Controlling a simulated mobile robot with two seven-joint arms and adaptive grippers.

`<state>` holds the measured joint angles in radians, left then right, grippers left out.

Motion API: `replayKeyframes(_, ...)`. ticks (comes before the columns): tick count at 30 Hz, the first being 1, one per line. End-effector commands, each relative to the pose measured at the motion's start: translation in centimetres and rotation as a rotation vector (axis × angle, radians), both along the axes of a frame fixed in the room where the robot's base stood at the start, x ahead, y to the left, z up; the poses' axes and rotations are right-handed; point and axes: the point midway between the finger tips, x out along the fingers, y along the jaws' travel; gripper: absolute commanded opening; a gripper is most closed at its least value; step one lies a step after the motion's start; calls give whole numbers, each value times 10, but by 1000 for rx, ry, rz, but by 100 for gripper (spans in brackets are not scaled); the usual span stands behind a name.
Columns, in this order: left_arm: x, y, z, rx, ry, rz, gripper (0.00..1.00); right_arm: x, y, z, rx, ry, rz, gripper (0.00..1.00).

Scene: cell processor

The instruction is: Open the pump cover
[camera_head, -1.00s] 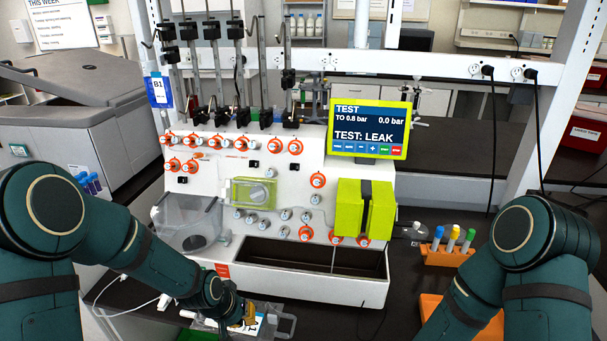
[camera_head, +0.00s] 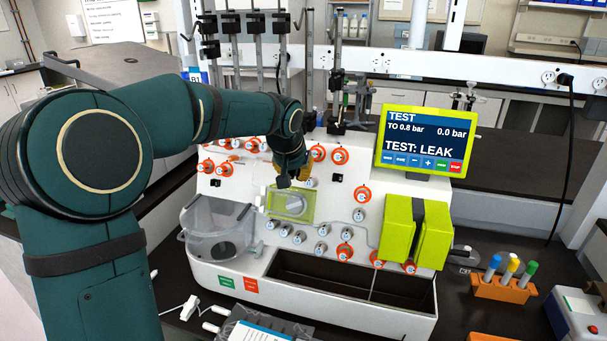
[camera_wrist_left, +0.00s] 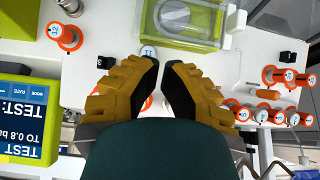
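The pump cover (camera_head: 290,204) is a clear panel with a yellow-green frame on the front of the white cell processor (camera_head: 340,248). It looks closed, with a round part behind it. It also shows at the top of the left wrist view (camera_wrist_left: 190,22). My left gripper (camera_head: 291,182), with yellow and black fingers, is just above the cover's upper edge. In the left wrist view, its fingers (camera_wrist_left: 160,64) point toward the cover with a narrow empty gap between the tips. I cannot tell whether they touch the cover. My right gripper is not in view.
Orange-rimmed knobs (camera_head: 318,153) surround the cover. A clear container (camera_head: 217,232) is at its left and a yellow-green block (camera_head: 434,236) at its right. The screen (camera_head: 427,140) reads TEST: LEAK. Vertical rods stand behind. An orange tube rack (camera_head: 503,289) is on the bench at right.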

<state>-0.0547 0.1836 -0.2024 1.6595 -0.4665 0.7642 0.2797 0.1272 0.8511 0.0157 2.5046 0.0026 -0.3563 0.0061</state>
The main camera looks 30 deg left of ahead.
Motion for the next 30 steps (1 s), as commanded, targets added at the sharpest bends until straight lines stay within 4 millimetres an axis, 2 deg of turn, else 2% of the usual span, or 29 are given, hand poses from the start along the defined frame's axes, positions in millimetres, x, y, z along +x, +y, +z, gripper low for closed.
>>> replayKeyframes(1, 5, 1, -11, 0, 4, 0, 0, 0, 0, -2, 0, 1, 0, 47)
replayKeyframes(6, 19, 5, -37, -1, 4, 1, 0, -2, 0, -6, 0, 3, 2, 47)
replayKeyframes(12, 32, 7, -59, -1, 1, 0, 0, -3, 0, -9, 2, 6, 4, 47)
replayKeyframes(18, 37, 9, -67, -1, 1, 0, 0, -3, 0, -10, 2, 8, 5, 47)
replayKeyframes(30, 37, 9, -67, -1, -3, -1, 0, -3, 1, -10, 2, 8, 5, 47)
